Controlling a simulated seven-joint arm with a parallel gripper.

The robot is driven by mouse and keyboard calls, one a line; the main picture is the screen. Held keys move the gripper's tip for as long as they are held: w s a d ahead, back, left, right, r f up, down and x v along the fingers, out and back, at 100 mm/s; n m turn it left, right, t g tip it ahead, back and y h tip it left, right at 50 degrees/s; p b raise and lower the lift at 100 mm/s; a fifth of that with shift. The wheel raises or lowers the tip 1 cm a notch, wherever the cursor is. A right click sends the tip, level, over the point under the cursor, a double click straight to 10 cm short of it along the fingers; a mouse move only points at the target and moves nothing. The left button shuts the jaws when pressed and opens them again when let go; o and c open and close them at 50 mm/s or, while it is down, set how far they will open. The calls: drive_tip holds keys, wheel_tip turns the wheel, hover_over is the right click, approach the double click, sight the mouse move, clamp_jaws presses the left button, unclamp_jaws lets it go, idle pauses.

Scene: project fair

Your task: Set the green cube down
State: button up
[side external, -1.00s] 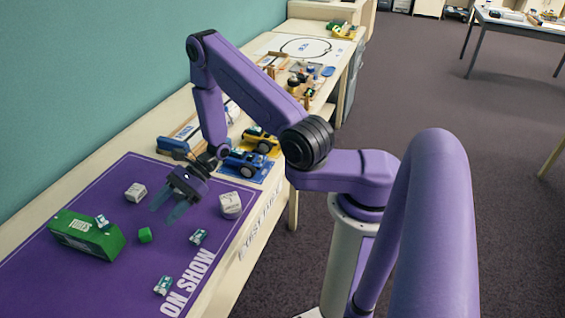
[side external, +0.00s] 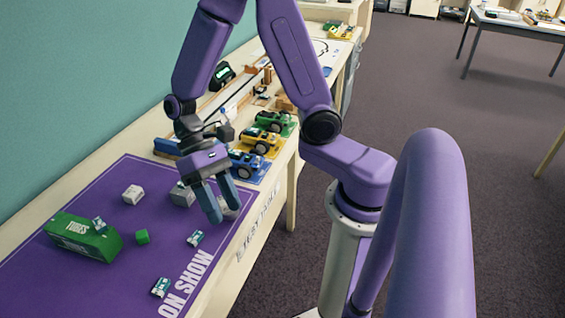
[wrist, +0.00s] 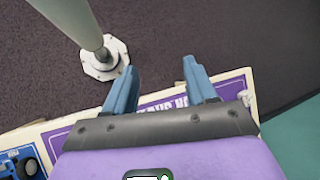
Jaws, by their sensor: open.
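The small green cube (side external: 142,236) rests on the purple mat (side external: 112,182), just right of a larger green box (side external: 85,238) in the side external view. My gripper (side external: 226,211) is up and to the right of the cube, near the mat's right edge, with fingers pointing down and apart. In the wrist view my gripper (wrist: 161,92) has nothing between its fingers, and the green cube is not visible there.
A white cube (side external: 133,194) and a grey cube (side external: 182,195) sit on the mat. Another pale block (side external: 229,212) is partly hidden behind my fingers. Small teal-and-white pieces (side external: 195,238) (side external: 160,287) lie nearer the front. Toy cars (side external: 247,163) stand beyond the mat.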

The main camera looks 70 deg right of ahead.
drive_tip(key=s+d+r+n+t+h, duration=0.4)
drive_tip(key=s+d+n, duration=0.4)
drive_tip(key=n, duration=0.4)
drive_tip(key=s+r+t, duration=0.1)
drive_tip(key=t, duration=0.1)
drive_tip(key=shift+r+t, duration=0.25)
drive_tip(key=shift+t, duration=0.05)
drive_tip(key=shift+o, duration=0.5)
drive_tip(key=shift+s+d+r, duration=0.1)
drive_tip(key=shift+d, duration=0.1)
